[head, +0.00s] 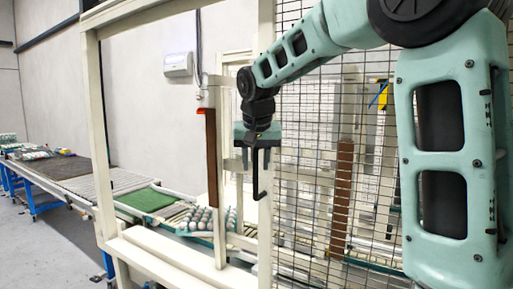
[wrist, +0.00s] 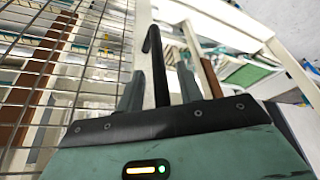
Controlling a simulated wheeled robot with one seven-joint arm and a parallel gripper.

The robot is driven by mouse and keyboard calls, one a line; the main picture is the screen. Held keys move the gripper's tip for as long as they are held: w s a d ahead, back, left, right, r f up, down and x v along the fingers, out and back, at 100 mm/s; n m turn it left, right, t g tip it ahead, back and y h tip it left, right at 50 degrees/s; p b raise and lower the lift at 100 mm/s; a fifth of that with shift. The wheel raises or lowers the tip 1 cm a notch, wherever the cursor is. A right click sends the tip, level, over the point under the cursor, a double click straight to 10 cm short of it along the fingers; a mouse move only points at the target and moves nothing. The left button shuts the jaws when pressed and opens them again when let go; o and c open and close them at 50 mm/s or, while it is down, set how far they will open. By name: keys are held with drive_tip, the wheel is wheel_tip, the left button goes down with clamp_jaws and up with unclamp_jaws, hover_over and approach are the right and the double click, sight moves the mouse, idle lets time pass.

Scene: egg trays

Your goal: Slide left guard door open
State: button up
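A guard panel of dark wire mesh (head: 310,185) stands in a cream frame right of centre in the head view. Its upright cream post (head: 266,225) is at its left edge. I cannot tell whether this panel is the left guard door. The bay to its left shows no mesh. My gripper (head: 257,160) hangs close to that post. In the wrist view its two fingers (wrist: 161,72) stand apart, with a black hooked rod (wrist: 159,75) between them. The rod's bent tip is free in view; I see no contact with the door. The mesh also shows in the wrist view (wrist: 60,80).
A brown upright strip (head: 211,155) stands inside the left bay, another brown strip (head: 342,190) behind the mesh. A conveyor (head: 105,184) with a green belt section (head: 146,200) and egg trays (head: 206,219) runs behind the frame. The cream lower rail (head: 165,262) crosses the front.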

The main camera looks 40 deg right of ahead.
drive_tip(key=b+v, duration=0.1)
drive_tip(key=v, duration=1.6)
drive_tip(key=shift+r, duration=0.1)
drive_tip(key=s+a+f+n+g+y, duration=0.1)
drive_tip(key=s+a+f+n+y, duration=0.2)
drive_tip(key=a+f+n, duration=1)
drive_tip(key=s+a+f+n+g, duration=0.1)
drive_tip(key=s+a+f, duration=0.5)
drive_tip(key=s+f, duration=0.3)
drive_tip(key=s+a+f+n+g, duration=0.1)
drive_tip(key=s+a+f, duration=0.5)
drive_tip(key=s+f, duration=0.4)
wheel_tip(320, 180, down, 5)
drive_tip(key=shift+a+r+g, duration=0.25)
drive_tip(key=shift+a+g, duration=0.05)
drive_tip(key=shift+a, duration=0.1)
drive_tip(key=shift+s, duration=0.15)
